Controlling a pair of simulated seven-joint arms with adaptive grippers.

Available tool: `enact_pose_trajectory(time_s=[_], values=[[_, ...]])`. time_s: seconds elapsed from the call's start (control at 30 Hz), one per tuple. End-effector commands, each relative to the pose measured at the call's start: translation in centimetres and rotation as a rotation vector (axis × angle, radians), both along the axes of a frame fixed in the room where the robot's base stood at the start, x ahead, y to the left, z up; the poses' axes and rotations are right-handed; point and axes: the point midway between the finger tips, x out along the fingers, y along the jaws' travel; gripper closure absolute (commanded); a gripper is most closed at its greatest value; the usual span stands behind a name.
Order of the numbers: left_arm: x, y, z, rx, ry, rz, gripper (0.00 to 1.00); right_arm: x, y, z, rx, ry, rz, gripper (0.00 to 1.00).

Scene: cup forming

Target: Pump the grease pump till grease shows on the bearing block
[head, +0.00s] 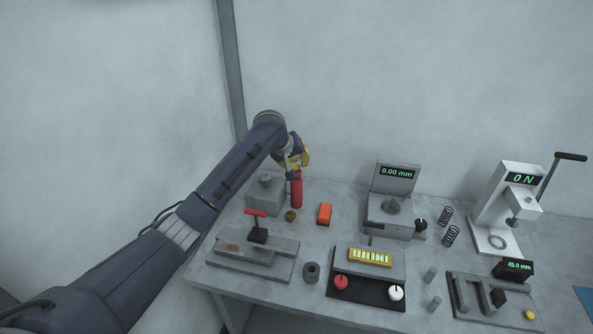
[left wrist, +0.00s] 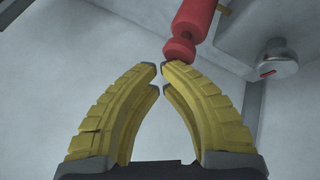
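The red grease pump (head: 296,190) stands upright on the bench at the back left. A grey block (head: 262,193), apparently the bearing block, stands just left of it. My left gripper (head: 306,160) is above the pump, with its yellow fingers showing. In the left wrist view, the fingertips (left wrist: 159,70) are drawn together with only a narrow gap and nothing between them. The pump's red body and round knob (left wrist: 180,50) show beyond the right fingertip; I cannot tell if they touch. No grease can be made out. My right gripper is out of view.
An orange block (head: 324,214) and a small brown piece (head: 290,216) lie in front of the pump. A fixture with a red handle (head: 255,213) stands at front left. A gauge reading 0.00 mm (head: 396,178) stands to the right. A wall rises behind the bench.

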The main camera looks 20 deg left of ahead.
Motion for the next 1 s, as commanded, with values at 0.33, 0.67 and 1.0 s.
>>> enact_pose_trajectory(time_s=[0.33, 0.67, 1.0], values=[[0.0, 0.0, -0.5, 0.001, 0.002, -0.001, 1.00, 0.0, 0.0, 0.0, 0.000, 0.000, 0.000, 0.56], [-0.1, 0.0, -0.9, 0.001, 0.002, -0.001, 1.00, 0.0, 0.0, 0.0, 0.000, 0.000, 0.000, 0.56], [-0.1, 0.0, -1.2, 0.000, 0.003, -0.001, 1.00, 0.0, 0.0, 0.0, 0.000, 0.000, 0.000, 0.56]])
